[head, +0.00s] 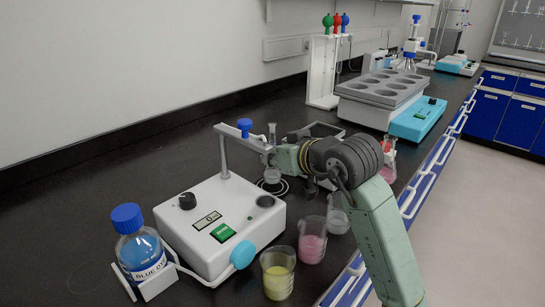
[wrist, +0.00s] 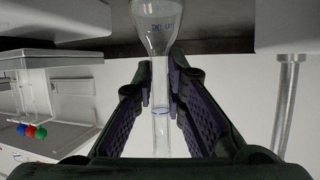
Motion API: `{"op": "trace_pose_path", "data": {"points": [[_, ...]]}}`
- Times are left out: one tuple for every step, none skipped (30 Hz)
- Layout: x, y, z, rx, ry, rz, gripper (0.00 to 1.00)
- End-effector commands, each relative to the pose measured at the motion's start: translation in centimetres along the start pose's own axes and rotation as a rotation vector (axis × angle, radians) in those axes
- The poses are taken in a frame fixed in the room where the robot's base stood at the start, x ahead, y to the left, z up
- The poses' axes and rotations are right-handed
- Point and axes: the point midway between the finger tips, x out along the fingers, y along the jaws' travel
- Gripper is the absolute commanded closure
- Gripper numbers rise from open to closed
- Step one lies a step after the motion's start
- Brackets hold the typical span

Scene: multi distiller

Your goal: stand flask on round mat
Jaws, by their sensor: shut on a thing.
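A clear glass flask (head: 272,174) is upright, its bulb in front of the clamp stand and its narrow neck rising above my arm. My gripper (head: 271,155) is shut on the flask's neck. In the wrist view, which is upside down, my gripper (wrist: 161,97) has a finger on each side of the neck, with the flask's bulb (wrist: 157,25) beyond. The round mat (head: 272,187), with pale rings, lies on the bench directly below the bulb. The bulb hides part of the mat. I cannot tell whether the flask touches it.
A white hotplate (head: 222,226) with a clamp rod stands left of the mat. A blue-capped bottle (head: 141,245) sits at its left. Beakers with yellow (head: 277,276) and pink liquid (head: 312,243) stand in front. A pink flask (head: 388,165) is behind my arm. A water bath (head: 383,100) stands further back.

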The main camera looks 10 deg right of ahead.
Motion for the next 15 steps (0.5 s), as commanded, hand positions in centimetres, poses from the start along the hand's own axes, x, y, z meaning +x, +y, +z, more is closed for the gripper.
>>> {"op": "trace_pose_path", "data": {"points": [[0.2, 0.1, 0.5, 0.003, 0.001, 0.000, 1.00], [0.3, 0.1, 0.8, 0.002, 0.001, 0.000, 1.00], [0.4, 0.1, 1.1, 0.002, 0.001, 0.000, 1.00], [0.5, 0.1, 1.3, 0.002, 0.001, 0.000, 1.00], [0.5, 0.1, 1.4, 0.001, 0.001, 0.001, 1.00], [0.6, 0.1, 1.4, 0.000, 0.001, 0.001, 1.00], [0.6, 0.1, 1.4, -0.001, 0.001, 0.001, 1.00], [0.6, 0.1, 1.4, -0.001, 0.001, 0.002, 1.00], [0.6, 0.1, 1.4, -0.001, 0.001, 0.002, 1.00], [0.6, 0.1, 1.4, -0.001, 0.001, 0.002, 1.00], [0.6, 0.1, 1.4, -0.001, 0.001, 0.001, 1.00], [0.6, 0.1, 1.4, -0.001, 0.001, 0.001, 1.00], [0.6, 0.1, 1.5, -0.001, 0.001, 0.001, 1.00], [0.6, 0.1, 1.5, -0.001, 0.001, 0.001, 1.00], [0.7, 0.1, 1.6, -0.001, 0.001, 0.001, 1.00]]}}
